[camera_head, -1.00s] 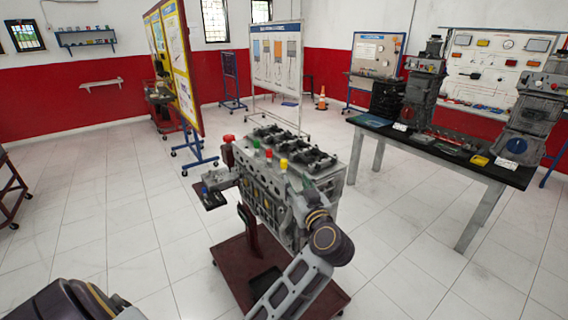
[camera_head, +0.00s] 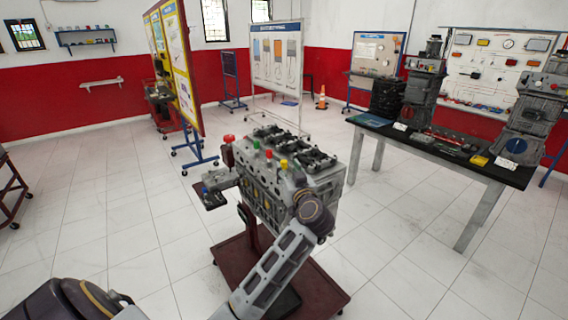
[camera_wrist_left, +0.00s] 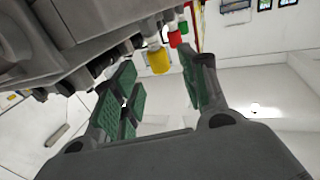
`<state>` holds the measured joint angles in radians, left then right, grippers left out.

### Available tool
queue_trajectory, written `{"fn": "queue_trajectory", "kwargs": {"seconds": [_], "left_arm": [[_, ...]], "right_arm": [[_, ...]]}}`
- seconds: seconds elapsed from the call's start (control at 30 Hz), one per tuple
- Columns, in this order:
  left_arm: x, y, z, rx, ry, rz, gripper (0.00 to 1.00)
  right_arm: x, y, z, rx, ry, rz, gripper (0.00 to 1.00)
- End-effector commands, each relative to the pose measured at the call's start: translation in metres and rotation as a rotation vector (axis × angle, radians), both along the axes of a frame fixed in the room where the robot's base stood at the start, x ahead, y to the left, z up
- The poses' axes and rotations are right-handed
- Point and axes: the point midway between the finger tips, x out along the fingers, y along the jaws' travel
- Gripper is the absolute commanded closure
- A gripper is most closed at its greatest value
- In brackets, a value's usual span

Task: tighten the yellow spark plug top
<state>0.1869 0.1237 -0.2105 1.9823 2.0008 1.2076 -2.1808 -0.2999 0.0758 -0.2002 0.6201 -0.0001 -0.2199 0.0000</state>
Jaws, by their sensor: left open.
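The yellow spark plug top (camera_head: 284,163) stands on the near side of the grey engine (camera_head: 270,200), at the right end of a short row with a red top (camera_head: 268,154) and a green top (camera_head: 256,145). In the left wrist view, which looks upside down, the yellow top (camera_wrist_left: 159,61) hangs just beyond and between the fingertips of my left gripper (camera_wrist_left: 157,74). Its green-padded fingers are spread, with nothing held. In the head view my left wrist is at the engine's near right corner, and the fingers are hard to make out. My right gripper is not in view.
The engine stands on a dark red wheeled stand (camera_head: 325,290). A larger red knob (camera_head: 228,139) rises at its left end. A black-topped table (camera_head: 440,150) with other trainers is at the right. The tiled floor to the left is open.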

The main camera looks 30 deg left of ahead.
Motion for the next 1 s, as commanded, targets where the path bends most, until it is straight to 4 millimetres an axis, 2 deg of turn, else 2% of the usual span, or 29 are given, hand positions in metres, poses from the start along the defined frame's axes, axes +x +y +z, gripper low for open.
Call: {"fn": "queue_trajectory", "kwargs": {"seconds": [0.2,0.4,0.8,0.87,1.0], "left_arm": [[0.019,0.021,0.001,0.002,-0.001,0.001,0.57],[0.030,0.033,0.000,0.001,-0.001,0.000,0.57],[0.033,0.037,0.000,0.000,-0.001,0.000,0.57],[0.033,0.037,0.000,0.000,-0.001,0.000,0.62],[0.033,0.037,0.000,0.000,-0.001,0.000,0.80]], "right_arm": [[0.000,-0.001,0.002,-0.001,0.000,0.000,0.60],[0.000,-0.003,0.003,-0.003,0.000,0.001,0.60],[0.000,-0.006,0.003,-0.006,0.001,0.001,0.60],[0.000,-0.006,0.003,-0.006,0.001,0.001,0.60],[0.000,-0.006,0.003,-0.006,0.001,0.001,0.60]]}}
